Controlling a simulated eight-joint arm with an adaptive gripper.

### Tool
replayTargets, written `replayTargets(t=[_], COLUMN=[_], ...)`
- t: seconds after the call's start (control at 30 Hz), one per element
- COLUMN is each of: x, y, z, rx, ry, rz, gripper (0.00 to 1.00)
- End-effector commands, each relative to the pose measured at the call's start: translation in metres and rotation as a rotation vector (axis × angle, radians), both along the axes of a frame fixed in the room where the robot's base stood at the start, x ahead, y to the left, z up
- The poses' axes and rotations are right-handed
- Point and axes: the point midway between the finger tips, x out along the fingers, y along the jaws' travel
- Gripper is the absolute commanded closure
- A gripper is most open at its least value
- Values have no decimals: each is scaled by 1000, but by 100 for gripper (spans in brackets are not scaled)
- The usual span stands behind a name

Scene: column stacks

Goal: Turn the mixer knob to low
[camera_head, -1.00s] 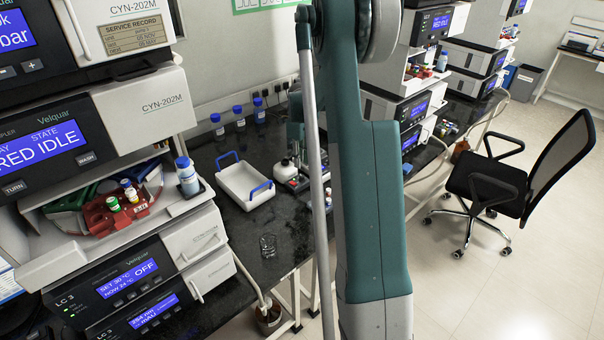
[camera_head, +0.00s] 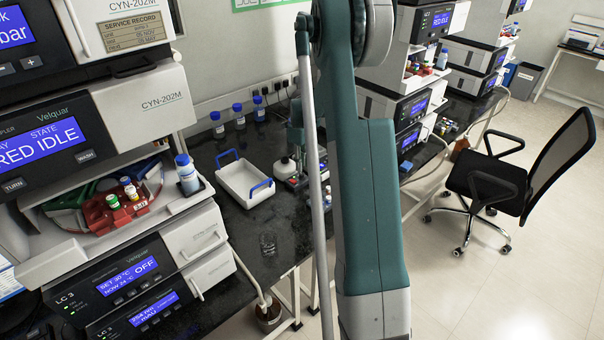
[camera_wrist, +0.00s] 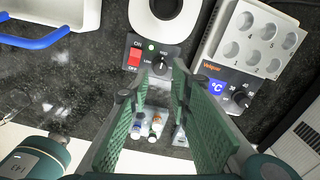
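The mixer (camera_wrist: 150,62) shows at the top of the wrist view, with a round white and dark top and a dark front panel. Its black knob (camera_wrist: 159,64) sits on the panel beside a LOW label; I cannot tell exactly where its pointer is. A red switch (camera_wrist: 134,57) marked OFF is left of the knob. My gripper (camera_wrist: 162,78) is open, its two green fingers apart and empty, with the tips just below the knob in the picture. In the head view the mixer (camera_head: 284,167) stands beside my arm, which hides my gripper.
A heating block (camera_wrist: 255,40) with its own knob (camera_wrist: 240,98) stands right of the mixer. A white tray with blue handles (camera_head: 246,180) is on the left. Small vials (camera_wrist: 147,127) show between the fingers. A glass beaker (camera_head: 268,244) stands near the bench's front edge.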

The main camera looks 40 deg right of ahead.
Motion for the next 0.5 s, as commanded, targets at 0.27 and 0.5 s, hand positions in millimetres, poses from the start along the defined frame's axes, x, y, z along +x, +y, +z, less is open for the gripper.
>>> replayTargets(t=[0.27, 0.5], x=[0, 0], y=[0, 0], z=[-34, -48], rx=[0, 0], ry=[0, 0], rz=[0, 0], gripper=[79, 79])
